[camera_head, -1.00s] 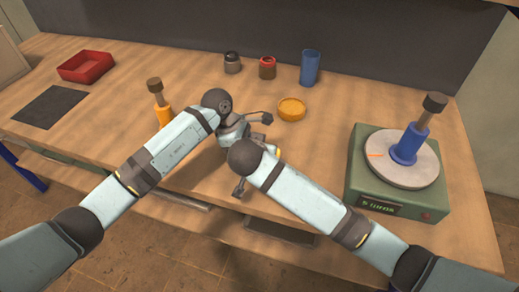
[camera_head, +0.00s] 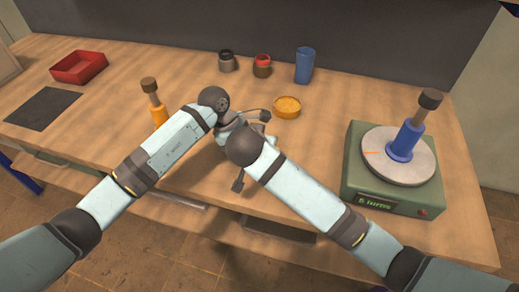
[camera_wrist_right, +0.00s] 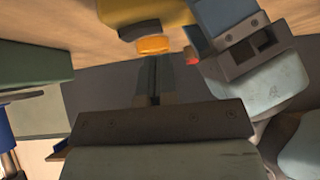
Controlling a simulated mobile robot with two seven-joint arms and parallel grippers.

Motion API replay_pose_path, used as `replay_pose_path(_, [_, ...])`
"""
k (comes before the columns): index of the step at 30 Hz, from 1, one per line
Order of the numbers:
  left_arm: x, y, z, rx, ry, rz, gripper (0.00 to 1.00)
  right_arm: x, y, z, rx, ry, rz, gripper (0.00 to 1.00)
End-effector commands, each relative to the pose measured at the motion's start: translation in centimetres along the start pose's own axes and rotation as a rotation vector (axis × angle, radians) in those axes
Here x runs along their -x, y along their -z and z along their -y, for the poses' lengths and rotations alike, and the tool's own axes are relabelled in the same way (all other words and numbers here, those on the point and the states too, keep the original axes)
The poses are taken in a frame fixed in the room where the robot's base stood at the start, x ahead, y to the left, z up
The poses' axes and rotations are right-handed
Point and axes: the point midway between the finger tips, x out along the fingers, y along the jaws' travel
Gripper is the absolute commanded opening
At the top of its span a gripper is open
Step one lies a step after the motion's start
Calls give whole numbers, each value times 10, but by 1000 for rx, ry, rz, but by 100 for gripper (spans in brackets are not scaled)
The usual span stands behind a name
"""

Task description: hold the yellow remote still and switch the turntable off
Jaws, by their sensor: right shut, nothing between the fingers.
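The turntable (camera_head: 354,172) is a green box at the right with a grey disc (camera_head: 405,177). Its display reads "5 turns", and a red spot is at its front right corner. A blue-footed, dark-topped piece (camera_head: 407,143) stands on the disc. The yellow remote (camera_wrist_right: 130,12) shows at the top of the right wrist view, with an orange button (camera_wrist_right: 153,45); my arms hide it in the head view. My right gripper (camera_wrist_right: 154,62) is shut and empty, its tips just short of the button. My left gripper (camera_wrist_right: 232,30) is beside the remote; its grip is unclear.
A similar orange-footed piece (camera_head: 158,114) stands left of my arms. A red tray (camera_head: 78,67) and dark mat (camera_head: 43,108) lie at the left. Two small jars (camera_head: 228,63) (camera_head: 262,70), a blue cup (camera_head: 305,66) and an orange round dish (camera_head: 287,106) stand behind my arms.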

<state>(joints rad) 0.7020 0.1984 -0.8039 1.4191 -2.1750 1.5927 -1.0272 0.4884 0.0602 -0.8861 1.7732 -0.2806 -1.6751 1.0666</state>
Motion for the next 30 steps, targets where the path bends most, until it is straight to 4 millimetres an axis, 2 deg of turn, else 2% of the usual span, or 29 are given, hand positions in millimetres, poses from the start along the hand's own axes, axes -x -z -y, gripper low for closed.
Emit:
replay_pose_path(1, [-1, 1, 0, 1, 2, -2, 29, 11, 8, 4, -3, 9, -2, 0])
replay_pose_path(6, [-2, 1, 1, 2, 3, -3, 29, 53, 5, 9, -3, 11, -2, 0])
replay_pose_path(13, [-3, 2, 1, 2, 5, -4, 29, 94, 5, 13, -2, 10, -3, 0])
replay_pose_path(19, [-4, 3, 2, 3, 6, -5, 29, 107, 5, 14, -2, 8, -4, 0])
replay_pose_path(30, [-4, 3, 2, 3, 7, -6, 29, 107, 6, 14, -2, 8, -4, 0])
